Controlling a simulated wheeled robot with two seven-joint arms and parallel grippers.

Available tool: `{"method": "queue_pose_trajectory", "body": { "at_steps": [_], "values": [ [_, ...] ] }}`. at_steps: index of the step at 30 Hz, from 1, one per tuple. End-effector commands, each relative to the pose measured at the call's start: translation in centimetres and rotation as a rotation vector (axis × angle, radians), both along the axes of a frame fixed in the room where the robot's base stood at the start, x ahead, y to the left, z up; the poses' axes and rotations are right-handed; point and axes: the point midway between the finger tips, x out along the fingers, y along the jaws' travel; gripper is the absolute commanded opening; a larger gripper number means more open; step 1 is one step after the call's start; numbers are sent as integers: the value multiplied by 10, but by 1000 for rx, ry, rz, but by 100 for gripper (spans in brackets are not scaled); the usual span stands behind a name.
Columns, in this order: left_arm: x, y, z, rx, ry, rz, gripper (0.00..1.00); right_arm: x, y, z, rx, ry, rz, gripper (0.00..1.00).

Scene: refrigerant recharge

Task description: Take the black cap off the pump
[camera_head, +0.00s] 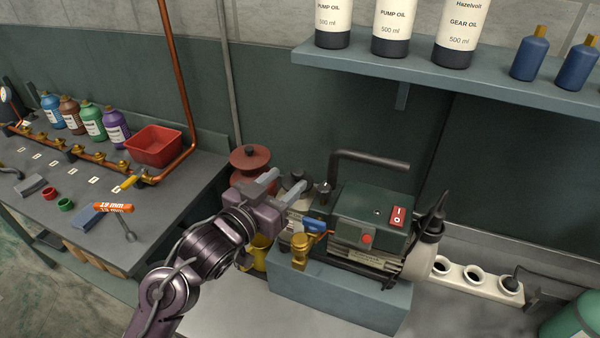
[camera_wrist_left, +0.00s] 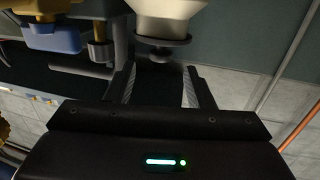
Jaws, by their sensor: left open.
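The pump (camera_head: 372,222) is a dark green box with a black handle and a red switch, standing on a blue-grey block. A small dark cylindrical cap (camera_head: 324,188) stands at its left end, near the blue valve lever (camera_head: 315,225). A pale rounded body with a dark top (camera_head: 297,179) is just left of it; which dark piece is the black cap, I cannot tell for sure. My left gripper (camera_head: 290,181) is open at this pale body. In the left wrist view, a dark knob (camera_wrist_left: 160,54) under the pale body shows between the open fingers. My right gripper is out of view.
A red stacked object (camera_head: 250,160) stands behind my left gripper. A black-nozzled bottle (camera_head: 428,240) and a white holder with round openings (camera_head: 470,276) are right of the pump. A shelf (camera_head: 430,65) with bottles hangs above. The left bench holds a red bin (camera_head: 153,146).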

Motion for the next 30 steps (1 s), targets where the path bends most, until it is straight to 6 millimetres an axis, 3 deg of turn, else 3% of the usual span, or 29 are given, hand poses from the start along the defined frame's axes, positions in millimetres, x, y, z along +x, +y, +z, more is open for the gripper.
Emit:
{"method": "queue_pose_trajectory", "body": {
  "at_steps": [5, 12, 20, 30],
  "values": [
    [19, -13, 3, 0, 2, 0, 48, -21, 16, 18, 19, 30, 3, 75],
    [42, -27, -2, 1, 1, 0, 48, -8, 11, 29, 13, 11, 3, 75],
    [43, -28, -4, 1, 0, 1, 48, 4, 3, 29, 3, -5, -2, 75],
    [43, -28, -4, 1, 0, 1, 4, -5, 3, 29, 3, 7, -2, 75]
  ]
}}
